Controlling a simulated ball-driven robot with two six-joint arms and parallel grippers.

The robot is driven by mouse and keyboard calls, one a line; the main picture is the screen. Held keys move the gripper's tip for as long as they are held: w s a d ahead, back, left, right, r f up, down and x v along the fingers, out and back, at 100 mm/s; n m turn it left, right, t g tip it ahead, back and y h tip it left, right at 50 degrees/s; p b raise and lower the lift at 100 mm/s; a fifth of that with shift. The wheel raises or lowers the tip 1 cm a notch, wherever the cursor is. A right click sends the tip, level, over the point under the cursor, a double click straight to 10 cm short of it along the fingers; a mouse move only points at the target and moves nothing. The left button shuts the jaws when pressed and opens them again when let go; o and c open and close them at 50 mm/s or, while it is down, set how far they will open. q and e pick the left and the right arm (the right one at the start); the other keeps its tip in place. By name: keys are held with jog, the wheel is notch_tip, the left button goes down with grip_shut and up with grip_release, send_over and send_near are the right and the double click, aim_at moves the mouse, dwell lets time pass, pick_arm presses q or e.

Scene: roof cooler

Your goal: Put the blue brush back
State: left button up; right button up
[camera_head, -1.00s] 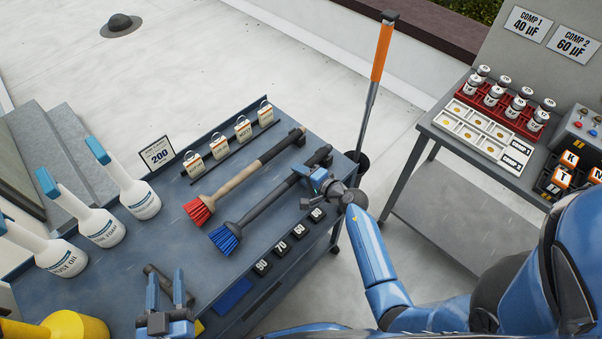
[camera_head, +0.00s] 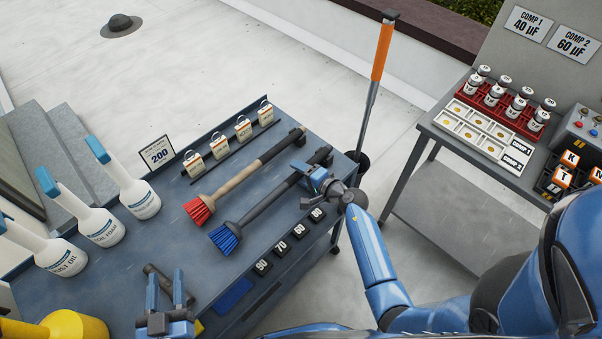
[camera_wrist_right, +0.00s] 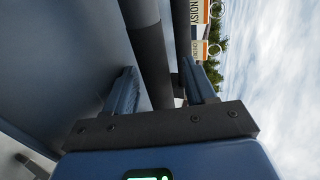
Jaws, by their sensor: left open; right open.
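The blue brush (camera_head: 267,203) lies on the blue-grey bench, bristles towards the front left, dark handle running up to the right. My right gripper (camera_head: 312,176) is at the far end of that handle. In the right wrist view its open fingers (camera_wrist_right: 160,90) stand either side of a dark bar, which looks like the brush handle (camera_wrist_right: 150,50); I cannot tell whether they touch it. My left gripper (camera_head: 165,290) is open and empty over the front left of the bench, away from the brush.
A red brush (camera_head: 240,178) lies parallel, just behind the blue one. Tagged rings (camera_head: 219,148) line the back edge, and black number blocks (camera_head: 281,248) the front edge. An orange-handled tool (camera_head: 382,50) stands beyond the right end.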

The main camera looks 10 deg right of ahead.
jog(key=shift+s+f, duration=0.2)
jog(key=shift+f, duration=0.1)
